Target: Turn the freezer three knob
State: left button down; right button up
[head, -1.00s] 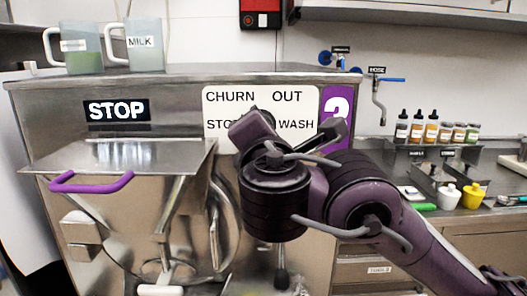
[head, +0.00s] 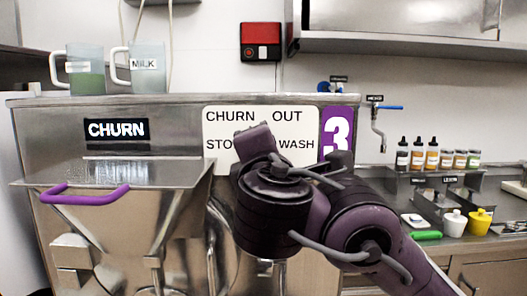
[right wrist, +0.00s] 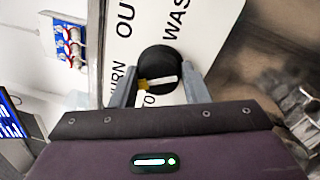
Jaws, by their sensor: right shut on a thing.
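Freezer three (head: 180,122) is a steel machine with a purple "3" label (head: 336,133) and a white knob plate (head: 222,117) lettered CHURN, OUT, STOP and WASH. Its display (head: 116,130) reads CHURN. In the right wrist view the round black knob (right wrist: 157,62) sits on the plate between my fingers, with a white pointer bar whose yellowish end points left in that picture. My right gripper (right wrist: 160,88) is shut on the knob. In the head view my right gripper and wrist hide the knob. My left gripper is not in view.
Two jugs, one labelled MILK (head: 148,68), stand on top of the freezer. A purple handle (head: 86,196) juts out at its front left. The right counter holds sauce bottles (head: 418,154), a white cup (head: 454,223) and a yellow cup (head: 480,222). A red box (head: 261,42) hangs on the wall.

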jog(key=o, duration=0.9)
jog(key=shift+r, duration=0.3)
jog(key=shift+o, duration=0.3)
jog(key=shift+w+f, duration=0.2)
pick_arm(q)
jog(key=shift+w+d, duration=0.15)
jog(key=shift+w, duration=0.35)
pick_arm(e)
jog(key=s, duration=0.7)
jog(key=shift+s+d+f, duration=0.15)
jog(key=shift+s+f, duration=0.15)
jog(key=shift+s, duration=0.1)
